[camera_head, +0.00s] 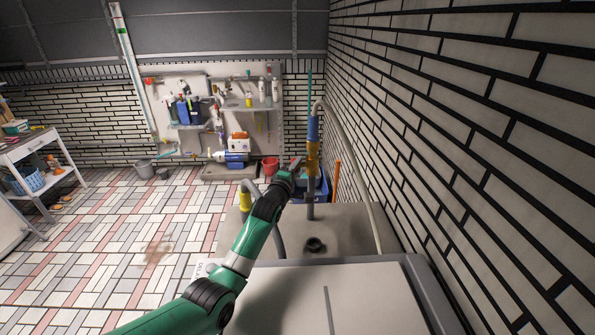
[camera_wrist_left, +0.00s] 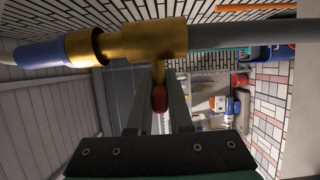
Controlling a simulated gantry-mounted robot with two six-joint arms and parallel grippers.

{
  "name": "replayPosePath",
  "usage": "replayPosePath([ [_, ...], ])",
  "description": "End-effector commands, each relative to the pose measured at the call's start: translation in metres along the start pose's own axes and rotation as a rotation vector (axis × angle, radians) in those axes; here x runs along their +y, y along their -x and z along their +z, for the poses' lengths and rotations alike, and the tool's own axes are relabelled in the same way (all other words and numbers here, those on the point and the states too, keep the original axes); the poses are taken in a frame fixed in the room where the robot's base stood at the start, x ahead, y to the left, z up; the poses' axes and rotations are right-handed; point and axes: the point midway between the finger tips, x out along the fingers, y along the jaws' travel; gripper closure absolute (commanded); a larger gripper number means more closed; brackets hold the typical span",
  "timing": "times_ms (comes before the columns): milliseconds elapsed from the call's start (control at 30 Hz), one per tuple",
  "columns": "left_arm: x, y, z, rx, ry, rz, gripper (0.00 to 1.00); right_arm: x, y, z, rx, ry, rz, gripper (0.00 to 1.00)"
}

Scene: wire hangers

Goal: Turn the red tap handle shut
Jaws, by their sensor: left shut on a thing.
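The brass tap (camera_head: 313,159) sits on an upright grey pipe (camera_head: 310,208) near the brick wall in the head view. A blue hose connector (camera_head: 313,130) is above it. In the left wrist view the brass tap body (camera_wrist_left: 155,42) crosses the top, with the blue connector (camera_wrist_left: 45,52) at its left. The red tap handle (camera_wrist_left: 159,98) hangs from its stem between my gripper's fingers. My left gripper (camera_head: 295,171) is shut on the handle, just left of the tap. My right gripper is not in view.
A grey hose (camera_head: 358,150) arches over beside the brick wall (camera_head: 470,130). A second yellow fitting (camera_head: 245,198) with a hose stands left of my arm. A flat, light-topped unit (camera_head: 340,295) fills the foreground. Open tiled floor (camera_head: 120,240) lies left.

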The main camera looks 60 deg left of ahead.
Motion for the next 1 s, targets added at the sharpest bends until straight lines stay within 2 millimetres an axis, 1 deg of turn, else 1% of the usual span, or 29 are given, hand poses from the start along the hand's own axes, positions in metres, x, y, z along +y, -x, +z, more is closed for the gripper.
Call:
replayPosePath([
  [33,-0.002,0.000,-0.001,0.001,0.000,-0.004,1.00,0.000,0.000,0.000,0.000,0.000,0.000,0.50],
  [267,-0.002,0.000,-0.001,0.001,0.000,-0.005,1.00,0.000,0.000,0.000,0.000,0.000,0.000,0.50],
  [300,-0.002,0.000,-0.001,0.001,0.000,-0.005,0.77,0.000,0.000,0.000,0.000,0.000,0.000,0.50],
  [433,-0.002,0.000,-0.001,0.001,0.000,-0.004,0.54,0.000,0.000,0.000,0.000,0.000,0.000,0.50],
  [467,-0.002,0.000,-0.001,0.001,0.000,-0.004,0.53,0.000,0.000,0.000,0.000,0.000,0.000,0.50],
  [767,0.000,0.001,0.000,0.000,0.000,-0.002,0.53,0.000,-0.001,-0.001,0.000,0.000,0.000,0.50],
  [867,0.000,0.007,0.000,0.001,0.000,-0.003,0.53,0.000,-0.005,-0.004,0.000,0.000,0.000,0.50],
  [967,0.002,0.021,0.000,0.001,0.000,-0.002,0.53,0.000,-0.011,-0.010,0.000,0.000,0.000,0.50],
  [1000,0.003,0.028,0.000,0.000,0.000,-0.003,0.53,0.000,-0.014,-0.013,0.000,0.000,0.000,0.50],
])
